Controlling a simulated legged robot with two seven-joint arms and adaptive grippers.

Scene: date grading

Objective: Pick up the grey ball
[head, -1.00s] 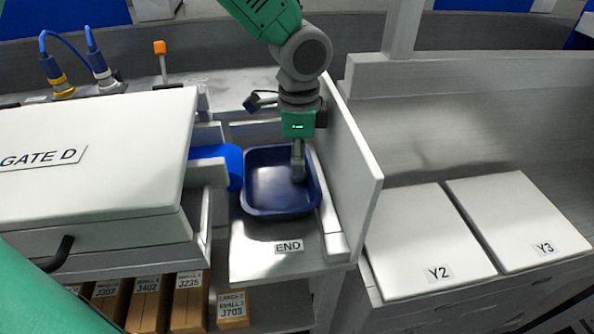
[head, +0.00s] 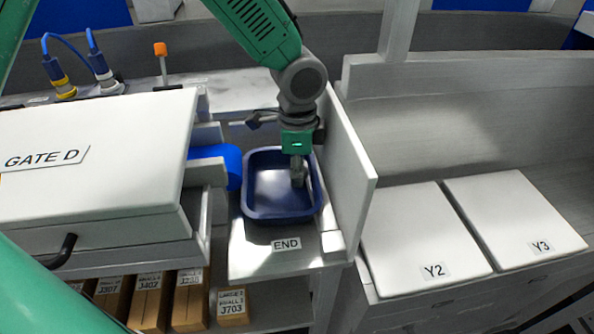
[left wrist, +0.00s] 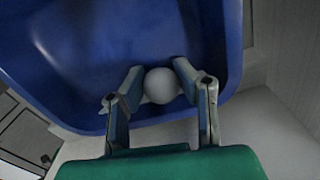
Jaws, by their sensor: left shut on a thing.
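The grey ball (left wrist: 161,85) shows in the left wrist view, between the two fingers of my left gripper (left wrist: 158,70), by the wall of a dark blue tray (left wrist: 75,70). The fingers are shut on the ball from both sides. In the head view my left gripper (head: 298,182) points down into the right side of the blue tray (head: 250,214); the ball cannot be made out there. My right gripper is not in view.
A white upright panel (head: 348,170) stands close to the right of the tray. The END label (head: 286,244) is in front of it. A white GATE D box (head: 90,160) is at the left, and flat panels Y2 (head: 420,235) and Y3 (head: 515,215) lie at the right.

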